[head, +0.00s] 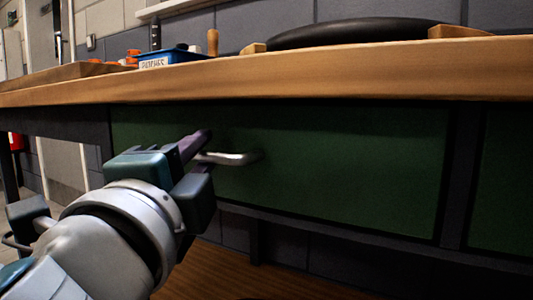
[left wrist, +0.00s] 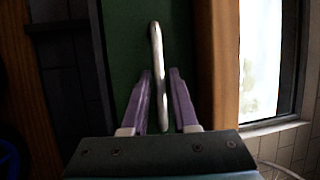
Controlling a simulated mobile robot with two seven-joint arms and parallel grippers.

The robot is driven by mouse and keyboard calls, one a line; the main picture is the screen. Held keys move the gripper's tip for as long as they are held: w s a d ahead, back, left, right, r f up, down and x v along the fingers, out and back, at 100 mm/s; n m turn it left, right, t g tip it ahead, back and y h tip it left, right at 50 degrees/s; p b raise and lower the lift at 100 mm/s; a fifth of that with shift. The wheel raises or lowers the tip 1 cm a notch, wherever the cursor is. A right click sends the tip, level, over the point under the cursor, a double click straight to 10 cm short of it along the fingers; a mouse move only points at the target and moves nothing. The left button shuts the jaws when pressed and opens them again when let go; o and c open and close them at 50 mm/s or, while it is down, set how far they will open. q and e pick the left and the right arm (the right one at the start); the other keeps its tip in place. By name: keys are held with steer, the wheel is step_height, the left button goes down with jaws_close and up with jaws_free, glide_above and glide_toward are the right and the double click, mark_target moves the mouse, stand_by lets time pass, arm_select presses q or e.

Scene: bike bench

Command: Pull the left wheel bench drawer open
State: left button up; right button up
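The left bench drawer is a dark green front (head: 340,165) under the wooden bench top, and it looks closed. Its pale bar handle (head: 232,158) sticks out toward the left of the front. My left gripper (head: 203,152) is at the left part of this handle. In the left wrist view, the handle (left wrist: 156,45) runs between the two purple fingers of my left gripper (left wrist: 161,75). The fingers stand apart on either side of it, with narrow gaps. The gripper hides the handle's left end in the head view. My right gripper is not in view.
The wooden bench top (head: 300,68) overhangs just above my gripper. On it are a black tyre (head: 350,32), a blue labelled box (head: 170,57) and small wooden pieces. A second green front (head: 503,180) is at the right edge.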

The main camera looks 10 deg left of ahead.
arm_select(q)
steer(key=shift+c, duration=0.4)
jaws_close()
stand_by(0.9)
